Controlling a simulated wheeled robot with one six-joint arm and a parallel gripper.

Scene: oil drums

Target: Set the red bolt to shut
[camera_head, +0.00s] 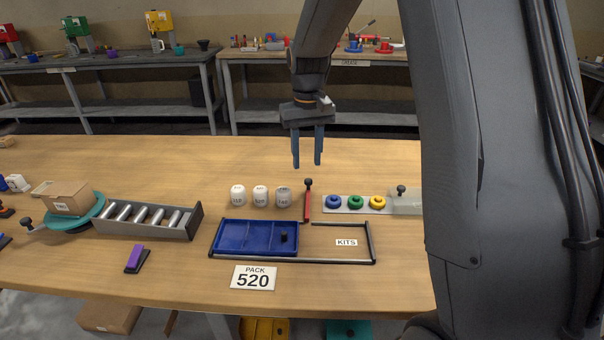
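The red bolt (307,207) is a narrow red bar with a black knob (308,182) at its far end. It stands on the table at the back edge of a framed tray, pointing away from me. My gripper (307,163) hangs above and slightly behind the knob, fingers pointing down. Its two blue fingers are apart with nothing between them. The framed tray has a blue sliding panel (240,236) with a black knob over its left part. The right part is an uncovered wooden area with a KITS label (346,242).
Three pale canisters (260,196) stand left of the bolt. A grey plate with blue, green and yellow rings (355,202) lies to its right. A roller conveyor (148,217), turntable with box (69,201) and purple-topped block (135,258) are left. Bare table lies behind.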

